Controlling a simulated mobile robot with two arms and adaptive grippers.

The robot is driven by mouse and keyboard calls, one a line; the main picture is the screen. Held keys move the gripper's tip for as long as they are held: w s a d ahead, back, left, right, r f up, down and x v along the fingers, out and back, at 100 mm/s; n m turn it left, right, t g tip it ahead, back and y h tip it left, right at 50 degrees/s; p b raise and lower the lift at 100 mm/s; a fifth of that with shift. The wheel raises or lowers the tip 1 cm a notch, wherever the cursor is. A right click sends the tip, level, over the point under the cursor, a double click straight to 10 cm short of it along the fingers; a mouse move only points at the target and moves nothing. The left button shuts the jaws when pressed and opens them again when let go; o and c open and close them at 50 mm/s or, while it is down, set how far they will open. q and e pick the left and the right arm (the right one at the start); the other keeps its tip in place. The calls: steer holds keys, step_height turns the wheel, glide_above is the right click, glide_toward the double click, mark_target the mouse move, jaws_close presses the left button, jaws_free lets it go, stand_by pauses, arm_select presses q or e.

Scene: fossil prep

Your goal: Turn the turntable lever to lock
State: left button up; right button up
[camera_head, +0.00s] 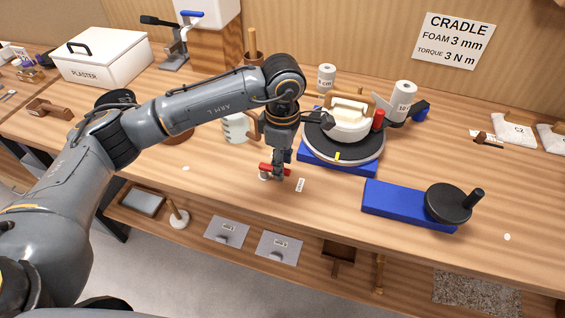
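The turntable (318,147) is a round dark disc with a light rim on a blue base (350,168). It carries a pale block-like piece (348,122). A small red lever (266,168) with a pale round end lies left of the blue base, at table height. My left gripper (279,167) points down with its fingertips at the red lever, partly covering it. They look in contact or very close; whether the fingers are closed on it cannot be made out. The lever's joint to the base is hidden. My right gripper is out of view.
A blue plate with a black hand wheel (447,203) stands to the right. Labelled white cylinders (403,95), a mug (235,128) and a red upright piece (378,120) crowd the turntable. A white PLASTER box (105,58) is at the left. The table front is mostly clear.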

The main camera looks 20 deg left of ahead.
arm_select(q)
step_height(320, 180, up, 11)
stand_by(0.3)
stand_by(0.5)
